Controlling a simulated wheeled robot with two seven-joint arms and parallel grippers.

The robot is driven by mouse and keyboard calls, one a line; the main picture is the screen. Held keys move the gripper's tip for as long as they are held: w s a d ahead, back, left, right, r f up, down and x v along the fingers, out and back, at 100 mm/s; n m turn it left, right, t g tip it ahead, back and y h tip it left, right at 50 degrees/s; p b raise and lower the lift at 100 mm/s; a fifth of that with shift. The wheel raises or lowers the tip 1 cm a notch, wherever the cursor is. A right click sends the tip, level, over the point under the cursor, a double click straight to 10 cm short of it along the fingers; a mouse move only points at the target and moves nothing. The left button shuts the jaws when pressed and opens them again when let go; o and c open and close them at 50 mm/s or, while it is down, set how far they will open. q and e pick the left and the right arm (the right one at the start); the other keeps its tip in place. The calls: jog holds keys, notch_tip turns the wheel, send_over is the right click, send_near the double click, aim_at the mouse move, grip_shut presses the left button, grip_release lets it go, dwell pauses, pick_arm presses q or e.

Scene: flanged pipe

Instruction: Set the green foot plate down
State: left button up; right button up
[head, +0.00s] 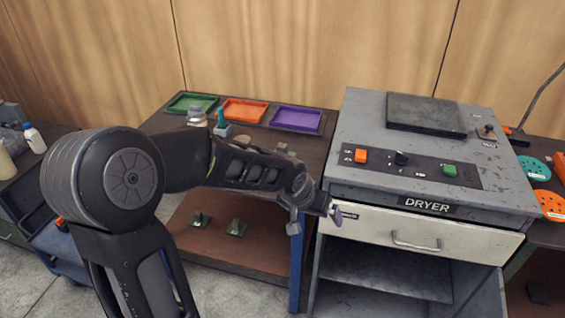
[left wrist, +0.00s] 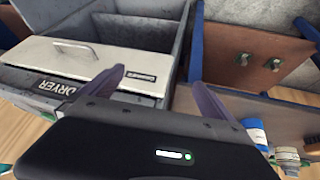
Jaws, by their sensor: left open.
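My left gripper (head: 337,214) is in front of the left end of the dryer's drawer, above and to the right of the plates. In the left wrist view its purple fingers (left wrist: 162,92) are apart with nothing between them. My right gripper is out of view.
The grey dryer (head: 350,125), with a white drawer front (head: 375,224), stands right of the bench. Green (head: 192,102), orange (head: 244,110) and purple (head: 297,119) trays lie at the bench's back. A blue post (head: 295,265) stands between shelf and dryer.

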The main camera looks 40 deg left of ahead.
pick_arm(q)
jog(key=s+d+f+g+h, duration=0.1)
jog(key=s+d+f, duration=0.35)
jog(key=f, duration=0.35)
jog(key=s+d+f+g+h, duration=0.1)
jog(key=s+d+f, duration=0.2)
jog(key=d+f, duration=0.35)
jog(key=s+d+f+g+h, duration=0.1)
jog(key=s+d+f, duration=0.35)
jog(key=f, duration=0.35)
jog(key=s+d+f+g, duration=0.1)
jog(key=s+d+f, duration=0.1)
jog(key=s, duration=0.4)
jog(key=s+d+f+g, duration=0.1)
jog(key=s+d+f, duration=0.2)
jog(key=s, duration=0.3)
jog(key=shift+d+f+h, duration=0.2)
jog(key=shift+f+h, duration=0.1)
jog(key=shift+f, duration=0.55)
